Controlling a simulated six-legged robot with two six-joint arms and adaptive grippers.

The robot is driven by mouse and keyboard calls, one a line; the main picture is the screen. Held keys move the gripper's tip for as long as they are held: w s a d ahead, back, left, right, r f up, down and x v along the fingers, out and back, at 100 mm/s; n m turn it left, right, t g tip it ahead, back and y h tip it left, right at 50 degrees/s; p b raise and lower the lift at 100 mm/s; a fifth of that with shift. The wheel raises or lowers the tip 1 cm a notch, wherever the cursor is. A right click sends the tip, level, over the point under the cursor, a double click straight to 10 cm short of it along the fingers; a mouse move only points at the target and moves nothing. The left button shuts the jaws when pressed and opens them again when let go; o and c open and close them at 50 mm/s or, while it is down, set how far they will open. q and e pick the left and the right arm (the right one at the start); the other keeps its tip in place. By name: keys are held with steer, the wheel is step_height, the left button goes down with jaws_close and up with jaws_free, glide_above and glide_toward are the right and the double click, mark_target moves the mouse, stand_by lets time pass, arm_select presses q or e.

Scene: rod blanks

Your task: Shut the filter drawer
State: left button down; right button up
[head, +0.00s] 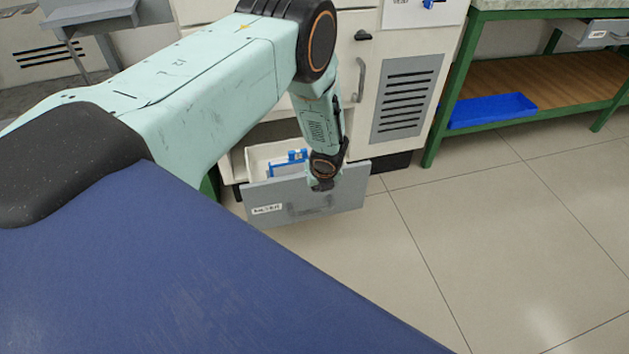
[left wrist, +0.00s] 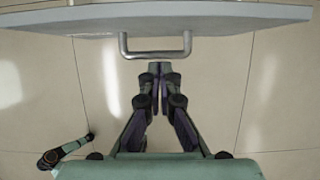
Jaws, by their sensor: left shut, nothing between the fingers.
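The filter drawer (head: 345,200) is low in the white cabinet and stands pulled out, its grey front apart from the cabinet face. A white label is on the left of its front. A blue and white object (head: 290,160) shows inside. My left gripper (head: 323,184) is at the drawer front in the head view, overlapping its upper middle. In the left wrist view the gripper (left wrist: 158,80) is shut and empty, its fingertips close to the drawer's metal bar handle (left wrist: 155,54). I cannot tell whether they touch. The drawer front (left wrist: 220,20) spans the top there. My right gripper is not in view.
The white cabinet (head: 362,80) has a vented grey panel (head: 405,98) above and right of the drawer. A green-framed bench with a wooden shelf (head: 560,82) and blue tray (head: 490,110) stands at the right. The tiled floor (head: 450,230) before the drawer is clear.

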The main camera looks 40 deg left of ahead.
arm_select(q)
steer(key=shift+w+a+f+b, duration=0.3)
steer(key=shift+w+a+b, duration=0.4)
steer(key=shift+w+a, duration=0.15)
steer(key=shift+w+a+f+b, duration=0.3)
steer(key=shift+w+a+b, duration=0.4)
steer(key=shift+a, duration=0.1)
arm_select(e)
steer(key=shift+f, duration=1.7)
arm_select(q)
steer(key=shift+a+r, duration=0.1)
steer(key=shift+a, duration=0.05)
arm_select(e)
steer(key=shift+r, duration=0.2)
